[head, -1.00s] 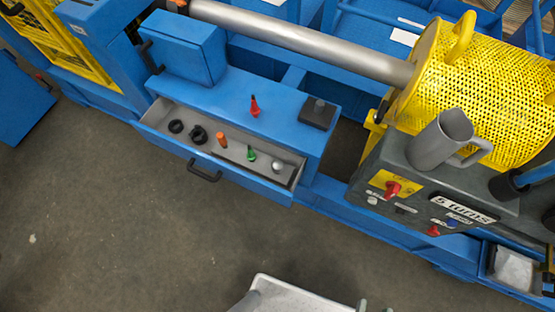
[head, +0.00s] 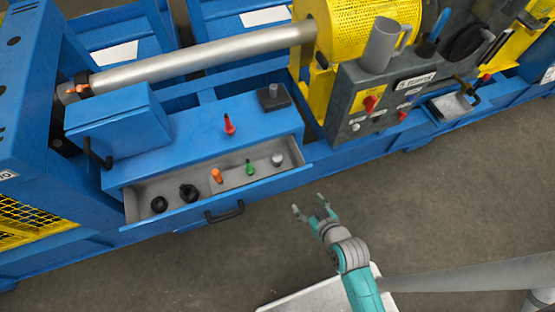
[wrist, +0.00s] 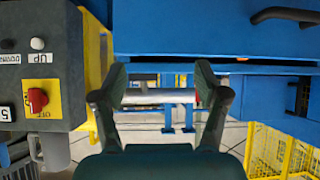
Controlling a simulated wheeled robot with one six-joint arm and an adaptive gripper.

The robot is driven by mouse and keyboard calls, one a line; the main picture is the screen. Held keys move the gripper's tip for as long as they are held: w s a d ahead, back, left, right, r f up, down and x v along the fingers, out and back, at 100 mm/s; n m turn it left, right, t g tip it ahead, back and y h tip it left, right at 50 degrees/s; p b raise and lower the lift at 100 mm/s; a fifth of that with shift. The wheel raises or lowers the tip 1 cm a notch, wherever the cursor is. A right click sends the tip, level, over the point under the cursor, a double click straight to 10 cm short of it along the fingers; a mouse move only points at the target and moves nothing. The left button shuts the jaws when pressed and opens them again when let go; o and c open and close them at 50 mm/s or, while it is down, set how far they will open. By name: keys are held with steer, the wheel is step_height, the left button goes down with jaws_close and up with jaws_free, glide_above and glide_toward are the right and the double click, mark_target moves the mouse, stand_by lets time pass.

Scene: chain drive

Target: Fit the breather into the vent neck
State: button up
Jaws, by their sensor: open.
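No part is labelled, so I cannot tell for sure which is the breather. A small grey domed piece (head: 277,159) stands at the right end of the open drawer (head: 205,205); it may be the breather. A dark block with a short stub on top (head: 273,97) sits on the blue housing; it may hold the vent neck. My gripper (head: 310,206) is open and empty, over the floor in front of the drawer's right end, apart from everything. In the wrist view its two fingers (wrist: 161,82) stand wide apart with nothing between them.
The drawer also holds two black rings (head: 174,199), an orange piece (head: 216,175) and a green piece (head: 250,167). A red piece (head: 229,125) stands on the housing. A control panel with a grey jug (head: 380,45) is at the right.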

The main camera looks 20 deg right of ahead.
steer(key=n+g+y, duration=0.2)
glide_toward(277, 157)
steer(key=shift+x, duration=4)
steer(key=c, duration=1.3)
